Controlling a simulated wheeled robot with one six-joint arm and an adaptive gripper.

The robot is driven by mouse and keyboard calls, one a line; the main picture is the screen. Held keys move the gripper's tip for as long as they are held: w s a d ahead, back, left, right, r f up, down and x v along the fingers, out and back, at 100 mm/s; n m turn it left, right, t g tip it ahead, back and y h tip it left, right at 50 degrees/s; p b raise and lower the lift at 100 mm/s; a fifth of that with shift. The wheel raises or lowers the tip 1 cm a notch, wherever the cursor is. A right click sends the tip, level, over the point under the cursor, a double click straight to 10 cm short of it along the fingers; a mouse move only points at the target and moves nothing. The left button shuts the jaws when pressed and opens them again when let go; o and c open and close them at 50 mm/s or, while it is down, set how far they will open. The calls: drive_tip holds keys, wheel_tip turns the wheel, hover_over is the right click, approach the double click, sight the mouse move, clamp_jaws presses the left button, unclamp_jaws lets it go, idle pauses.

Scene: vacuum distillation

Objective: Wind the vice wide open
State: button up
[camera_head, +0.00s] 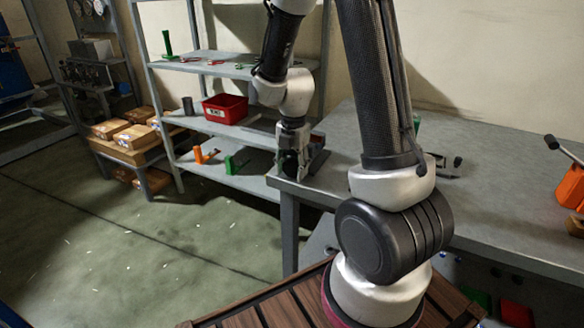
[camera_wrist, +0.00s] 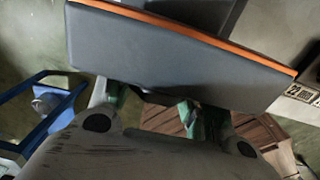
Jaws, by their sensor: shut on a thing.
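My gripper (camera_head: 291,168) is low at the near left corner of the grey bench, pointing down. Beside it, at the corner, a grey block-like thing (camera_head: 318,150) shows only in part and looks like the vice. In the wrist view, my two fingers (camera_wrist: 157,112) reach under a broad grey slab (camera_wrist: 180,60) with an orange edge. They are shut on a small dark part that looks like the vice handle, mostly hidden by the slab and my gripper's body. How far apart the vice jaws are cannot be seen.
The bench top (camera_head: 490,200) is mostly clear. An orange tool (camera_head: 570,188) with a black-tipped handle stands at its right. A shelf rack behind holds a red bin (camera_head: 225,108) and orange and green tools. Boxes (camera_head: 130,138) sit at left; the floor (camera_head: 120,240) is open.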

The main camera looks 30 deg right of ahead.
drive_tip(key=shift+a, duration=0.1)
drive_tip(key=shift+f+g+h, duration=0.1)
drive_tip(key=shift+g+h, duration=0.3)
drive_tip(key=shift+g, duration=0.1)
drive_tip(key=shift+g+h, duration=0.5)
drive_tip(key=shift+g, duration=0.3)
drive_tip(key=o, duration=1.1)
drive_tip(key=v, duration=1.2)
drive_tip(key=shift+c, duration=0.2)
